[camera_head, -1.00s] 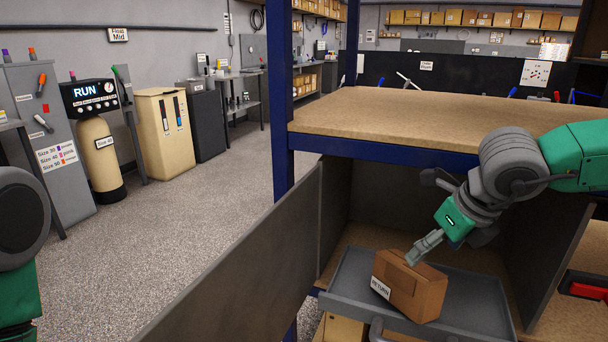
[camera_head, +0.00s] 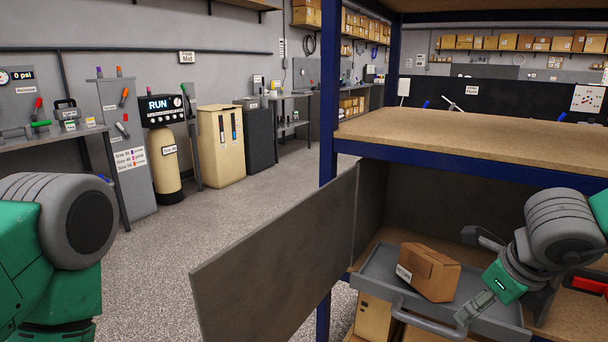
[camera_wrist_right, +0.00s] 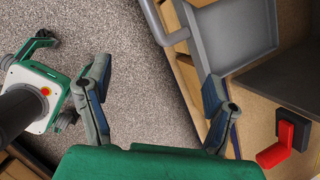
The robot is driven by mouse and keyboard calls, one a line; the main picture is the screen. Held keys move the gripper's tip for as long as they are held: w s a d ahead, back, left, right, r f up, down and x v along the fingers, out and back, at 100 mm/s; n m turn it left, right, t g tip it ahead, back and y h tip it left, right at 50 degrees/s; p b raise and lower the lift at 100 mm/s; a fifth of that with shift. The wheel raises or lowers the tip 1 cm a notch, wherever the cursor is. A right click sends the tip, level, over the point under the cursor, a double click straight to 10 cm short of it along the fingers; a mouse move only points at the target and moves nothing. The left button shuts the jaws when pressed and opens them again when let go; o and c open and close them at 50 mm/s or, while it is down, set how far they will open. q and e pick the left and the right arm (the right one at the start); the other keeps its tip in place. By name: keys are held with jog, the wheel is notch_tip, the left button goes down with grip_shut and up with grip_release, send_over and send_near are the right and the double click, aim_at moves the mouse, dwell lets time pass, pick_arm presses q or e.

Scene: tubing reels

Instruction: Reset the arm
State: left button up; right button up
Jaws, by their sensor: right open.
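My right gripper (camera_head: 474,308) is in the head view at the lower right, over the front right part of the grey tray (camera_head: 376,266). Its jaws are open and empty; in the right wrist view the two fingers of my right gripper (camera_wrist_right: 156,80) stand wide apart with only the floor between them. A brown cardboard box (camera_head: 430,272) with a white label sits on the tray, left of the gripper and apart from it. In the head view my left arm shows at the left edge, but its gripper does not.
A grey swung-out door panel (camera_head: 280,260) stands left of the tray. A wooden shelf top (camera_head: 470,132) with a blue frame is above the compartment. A red object (camera_wrist_right: 276,146) lies at right in the wrist view. Open floor (camera_head: 180,250) lies to the left.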

jog(key=s+a+f+n+h, duration=0.1)
jog(key=s+f+n, duration=0.3)
jog(key=f+n, duration=0.5)
jog(key=s+a+f+n+h, duration=0.1)
jog(key=s+f+n, duration=0.5)
jog(key=f, duration=0.4)
jog(key=s+f+n+g+y, duration=0.1)
jog(key=s+f+n, duration=0.3)
jog(key=s+n, duration=0.4)
jog(key=s+f+n+g, duration=0.2)
jog(key=s+f+n, duration=0.2)
jog(key=s+n, duration=0.4)
jog(key=shift+s+a+f+n+g+y, duration=0.25)
jog(key=shift+f+n+g+y, duration=0.1)
jog(key=shift+n+g+y, duration=0.05)
jog(key=shift+w, duration=0.15)
